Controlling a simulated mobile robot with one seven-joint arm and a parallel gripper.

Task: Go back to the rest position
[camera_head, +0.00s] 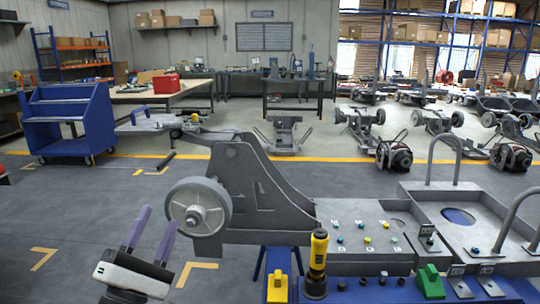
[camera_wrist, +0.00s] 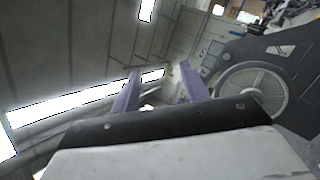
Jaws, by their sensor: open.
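My gripper (camera_head: 153,230) is at the lower left of the head view, with its two purple fingers pointing up and apart. It is open and nothing shows between the fingers. In the wrist view the gripper (camera_wrist: 157,85) also shows spread fingers, with the wall and ceiling lights behind. A grey chassis (camera_head: 250,185) with a large wheel (camera_head: 197,207) stands just right of my gripper. The wheel also shows at the right of the wrist view (camera_wrist: 253,92). I cannot tell the exact gap between fingers and wheel.
A yellow and black tool (camera_head: 318,262) stands upright on the blue bench, near a green block (camera_head: 430,282) and a yellow block (camera_head: 277,287). A blue cart (camera_head: 68,122) stands at the back left. More chassis fill the back right.

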